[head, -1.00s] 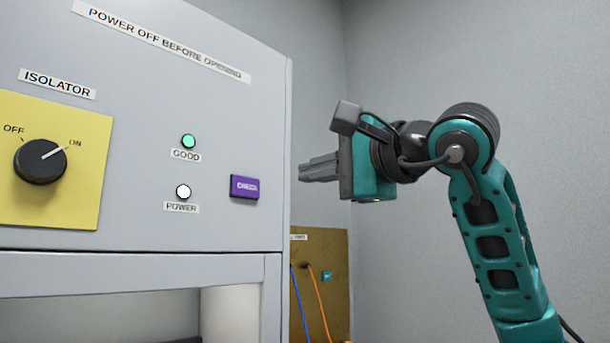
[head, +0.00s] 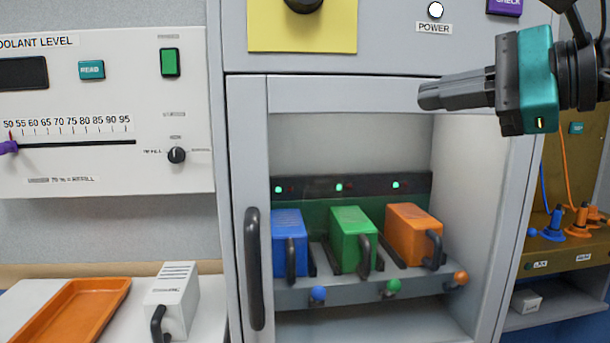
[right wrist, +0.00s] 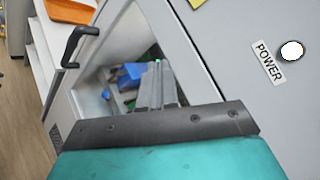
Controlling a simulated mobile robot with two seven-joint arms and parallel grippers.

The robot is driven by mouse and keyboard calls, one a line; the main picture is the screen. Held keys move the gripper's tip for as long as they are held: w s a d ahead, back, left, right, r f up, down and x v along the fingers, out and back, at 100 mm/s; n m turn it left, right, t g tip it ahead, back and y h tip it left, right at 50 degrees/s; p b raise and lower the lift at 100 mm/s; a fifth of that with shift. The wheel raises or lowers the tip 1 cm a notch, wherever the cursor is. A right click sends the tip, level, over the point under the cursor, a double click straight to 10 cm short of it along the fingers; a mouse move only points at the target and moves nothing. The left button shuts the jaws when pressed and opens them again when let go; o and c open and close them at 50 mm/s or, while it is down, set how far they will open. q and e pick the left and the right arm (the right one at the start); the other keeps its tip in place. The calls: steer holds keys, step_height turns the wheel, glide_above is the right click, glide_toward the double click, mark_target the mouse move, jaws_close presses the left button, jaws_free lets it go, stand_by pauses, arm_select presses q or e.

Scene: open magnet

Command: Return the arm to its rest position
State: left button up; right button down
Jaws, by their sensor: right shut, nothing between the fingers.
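My right arm comes in from the upper right in the head view. Its teal-and-black right gripper (head: 425,95) points left, in front of the upper right part of the grey cabinet (head: 390,55). The fingers are together with nothing between them. In the right wrist view the shut fingers (right wrist: 157,75) overlap the cabinet window, with a blue block (right wrist: 132,72) partly hidden behind them. My left gripper is not in view.
The cabinet door has a dark handle (head: 254,268). Behind its window stand a blue module (head: 288,228), a green module (head: 348,225) and an orange module (head: 408,222). At lower left are an orange tray (head: 75,310) and a white module (head: 180,285).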

steer(key=a+f+m+g+y, duration=0.3)
steer(key=a+f+m+y, duration=0.45)
steer(key=f+m, duration=0.35)
steer(key=w+d+f+m+t+h, duration=0.15)
steer(key=f+m+t+h, duration=0.25)
steer(key=f+m, duration=0.55)
steer(key=d+f+m+t+h, duration=0.35)
steer(key=f+m, duration=0.45)
steer(key=m, duration=0.3)
steer(key=w+d+f+m+t+h, duration=0.15)
steer(key=f+m+t+h, duration=0.25)
steer(key=f+m, duration=0.55)
steer(key=s+f+m+g+h, duration=0.3)
steer(key=s+f+m, duration=0.3)
steer(key=s+f, duration=0.3)
steer(key=s+d+f+m+g+h, duration=0.1)
steer(key=s+f+m+g, duration=0.4)
steer(key=f, duration=1)
steer(key=s+m+h, duration=0.1)
steer(key=s+m, duration=0.1)
steer(key=s, duration=0.2)
steer(key=shift+d+f+h, duration=0.15)
steer(key=shift+d+h, duration=0.1)
steer(key=shift+h, duration=0.15)
steer(key=shift+g, duration=0.25)
